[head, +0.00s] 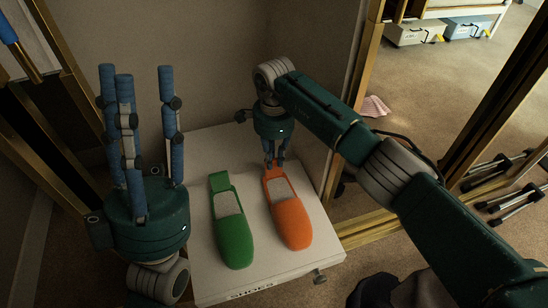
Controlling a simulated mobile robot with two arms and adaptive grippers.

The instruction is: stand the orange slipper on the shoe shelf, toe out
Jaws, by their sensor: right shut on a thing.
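The orange slipper (292,223) lies on the white shoe shelf (269,279), its rounded toe towards the front edge with the "SHOES" label. My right gripper (275,162) is shut on the slipper's heel end at the back. A green slipper (234,232) lies beside it to the left, apart from it, pointing the same way. My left gripper (144,82) points upward at the left of the shelf, with its fingers apart and nothing between them.
Walls stand close behind the shelf. A gold-coloured frame (349,120) rises at its right. Beyond it are a pink striped cloth (375,106) on the carpet, dark racks (505,172) and storage boxes (414,33). A dark item (375,291) lies at the front right.

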